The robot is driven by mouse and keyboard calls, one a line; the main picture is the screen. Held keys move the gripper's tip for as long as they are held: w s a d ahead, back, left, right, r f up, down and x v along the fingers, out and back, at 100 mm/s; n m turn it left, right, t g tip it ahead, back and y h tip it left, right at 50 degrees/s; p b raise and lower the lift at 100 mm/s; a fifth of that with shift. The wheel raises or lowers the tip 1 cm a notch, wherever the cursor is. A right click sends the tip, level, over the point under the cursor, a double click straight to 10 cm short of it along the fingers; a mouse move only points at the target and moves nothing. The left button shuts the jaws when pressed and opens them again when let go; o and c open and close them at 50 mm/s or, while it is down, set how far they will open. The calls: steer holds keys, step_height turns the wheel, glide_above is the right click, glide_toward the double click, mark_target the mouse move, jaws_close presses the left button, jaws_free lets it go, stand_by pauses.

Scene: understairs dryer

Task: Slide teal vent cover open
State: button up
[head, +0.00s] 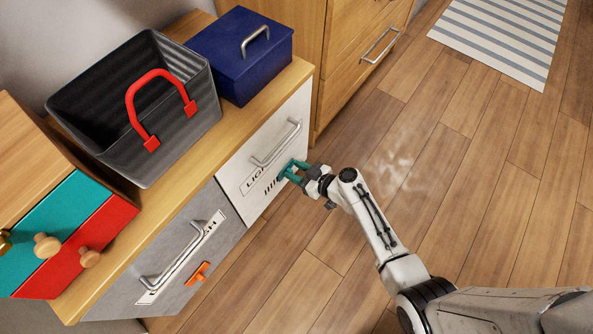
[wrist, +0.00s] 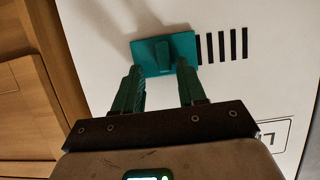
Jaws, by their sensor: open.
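The teal vent cover (wrist: 181,45) is a small plate with a raised tab in its middle, on a white front panel in the wrist view. Several dark vent slots (wrist: 222,45) show in a row just right of it. My gripper (wrist: 158,68) is open, its two green fingers pointing at the cover. The tab appears between the fingertips; I cannot tell if they touch it. In the head view my gripper (head: 290,169) is at the white panel (head: 285,125), below its metal handle, and the cover is hard to tell apart from the fingers.
A grey panel (head: 230,232) with a metal handle and an orange cover (head: 198,272) is left of the white one. A dark basket (head: 85,120) with a red handle and a blue box (head: 232,72) stand on top. Wooden floor (head: 460,200) to the right is clear.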

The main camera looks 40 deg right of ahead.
steer(key=p+v, duration=0.3)
steer(key=v, duration=0.8)
stand_by(0.5)
